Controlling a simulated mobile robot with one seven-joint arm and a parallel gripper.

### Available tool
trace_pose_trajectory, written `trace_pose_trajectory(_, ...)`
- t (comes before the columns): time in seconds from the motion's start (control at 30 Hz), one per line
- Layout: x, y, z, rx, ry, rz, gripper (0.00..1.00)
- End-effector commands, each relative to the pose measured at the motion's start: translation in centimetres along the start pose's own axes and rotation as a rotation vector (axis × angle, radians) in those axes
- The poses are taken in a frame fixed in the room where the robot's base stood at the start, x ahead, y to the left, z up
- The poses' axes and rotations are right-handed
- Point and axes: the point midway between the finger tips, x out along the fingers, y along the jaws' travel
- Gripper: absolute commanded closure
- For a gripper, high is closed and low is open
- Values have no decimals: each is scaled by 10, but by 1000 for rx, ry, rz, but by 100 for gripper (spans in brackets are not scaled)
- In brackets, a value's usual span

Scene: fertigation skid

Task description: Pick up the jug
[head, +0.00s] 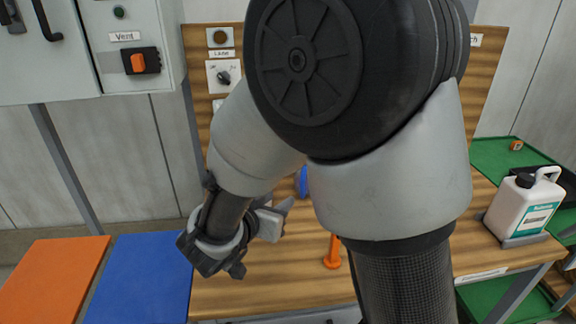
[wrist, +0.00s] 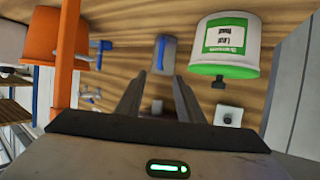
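The jug (head: 520,208) is a white container with a black cap, a handle at its top and a teal-and-white label. It stands upright at the right end of the wooden bench in the head view, in a low grey holder (head: 526,240). My gripper (head: 264,240) is well to the left of it, over the left part of the bench, with my arm between them in the picture. The fingers are apart and empty, as the wrist view (wrist: 159,88) also shows. I do not make out the jug in the wrist view.
An orange upright part (head: 333,252) stands on the bench near my gripper. An orange container (wrist: 58,38), a blue-handled valve (wrist: 161,52) and a white-and-green container (wrist: 226,45) show in the wrist view. Blue (head: 140,282) and orange (head: 52,283) panels lie left of the bench.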

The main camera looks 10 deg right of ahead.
Motion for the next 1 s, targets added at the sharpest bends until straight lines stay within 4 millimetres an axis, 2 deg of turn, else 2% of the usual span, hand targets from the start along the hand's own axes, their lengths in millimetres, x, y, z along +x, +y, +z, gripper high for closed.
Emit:
trace_pose_trajectory(0.5,103,2,1,3,2,6,66)
trace_pose_trajectory(0.77,123,1,-1,2,2,3,66)
trace_pose_trajectory(1.0,157,-2,1,4,2,4,66)
